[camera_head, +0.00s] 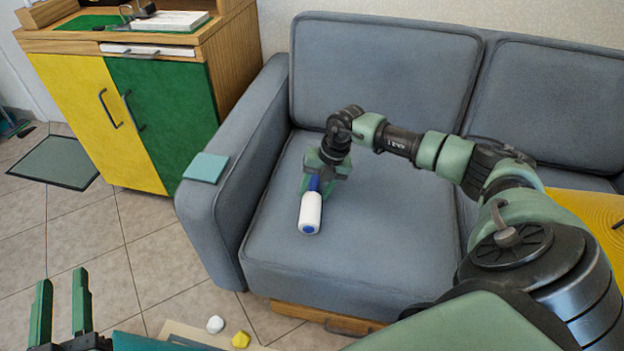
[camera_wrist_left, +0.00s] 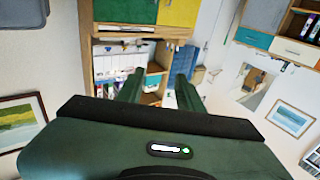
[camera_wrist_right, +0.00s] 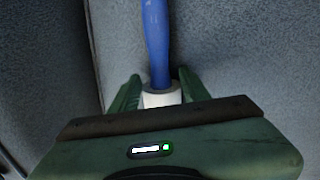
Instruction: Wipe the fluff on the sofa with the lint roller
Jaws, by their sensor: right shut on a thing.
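The grey sofa (camera_head: 345,265) fills the middle of the head view. My right gripper (camera_head: 318,175) is over its left seat cushion, shut on the lint roller. The lint roller has a white cylinder (camera_head: 310,212) and a blue handle (camera_head: 315,184). In the right wrist view the blue handle (camera_wrist_right: 157,45) extends away from the fingers, with a white part (camera_wrist_right: 162,97) between them. I cannot tell whether the roller touches the seat. No fluff can be made out. My left gripper (camera_head: 61,310) is open and empty, low at the left, away from the sofa.
A teal square (camera_head: 206,168) lies on the sofa's left armrest. A yellow and green cabinet (camera_head: 160,125) stands to the left. A white lump (camera_head: 215,324) and a yellow lump (camera_head: 240,340) show at the bottom edge. The tiled floor (camera_head: 110,245) left of the sofa is mostly clear.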

